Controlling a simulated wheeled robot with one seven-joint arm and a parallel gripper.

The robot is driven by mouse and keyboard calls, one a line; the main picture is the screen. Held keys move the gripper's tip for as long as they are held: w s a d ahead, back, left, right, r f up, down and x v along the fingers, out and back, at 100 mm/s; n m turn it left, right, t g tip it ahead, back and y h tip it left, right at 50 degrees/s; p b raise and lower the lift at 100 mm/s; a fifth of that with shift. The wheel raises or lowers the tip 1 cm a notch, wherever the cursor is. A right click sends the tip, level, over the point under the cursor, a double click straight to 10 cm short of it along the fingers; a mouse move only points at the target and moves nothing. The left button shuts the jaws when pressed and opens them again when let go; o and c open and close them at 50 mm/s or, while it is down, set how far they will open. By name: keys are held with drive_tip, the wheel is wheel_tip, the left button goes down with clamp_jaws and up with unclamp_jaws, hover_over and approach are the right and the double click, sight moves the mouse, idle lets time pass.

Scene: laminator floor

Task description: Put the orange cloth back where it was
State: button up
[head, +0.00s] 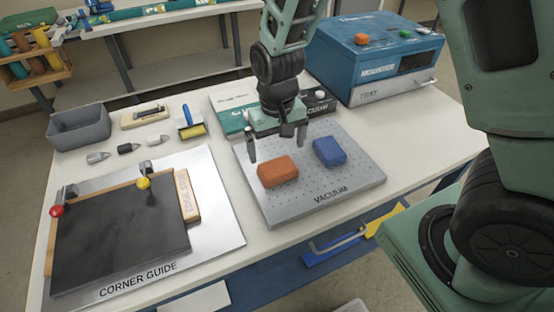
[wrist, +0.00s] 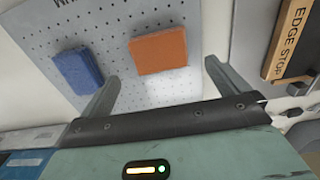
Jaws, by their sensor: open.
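The orange cloth (head: 277,171) is a folded block lying on the perforated grey vacuum plate (head: 300,212), on its left part. It also shows in the wrist view (wrist: 158,51), ahead of the fingers. My gripper (head: 276,152) is open and empty above the plate, just behind the orange cloth in the head view. In the wrist view my gripper's fingers (wrist: 160,85) are spread apart, with the cloth beyond their tips and not between them. A similar blue cloth (head: 329,151) lies to the right on the same plate, and at the left in the wrist view (wrist: 77,72).
A corner guide board (head: 215,222) with a black sheet and an edge stop (head: 188,195) lies left of the plate. A grey bin (head: 80,129), small tools and a yellow-and-blue roller (head: 190,124) lie behind. A blue machine (head: 375,60) stands at the back right.

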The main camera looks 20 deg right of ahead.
sight(277, 167)
drive_tip(key=s+a+r+n, duration=0.3)
drive_tip(key=s+r, duration=0.3)
drive_tip(key=s, duration=0.4)
drive_tip(key=s+a+r+n, duration=0.3)
drive_tip(key=s+r, duration=0.3)
drive_tip(key=s, duration=0.4)
drive_tip(key=shift+a+n+y, duration=0.15)
drive_tip(key=shift+n+y, duration=0.15)
drive_tip(key=shift+n, duration=0.6)
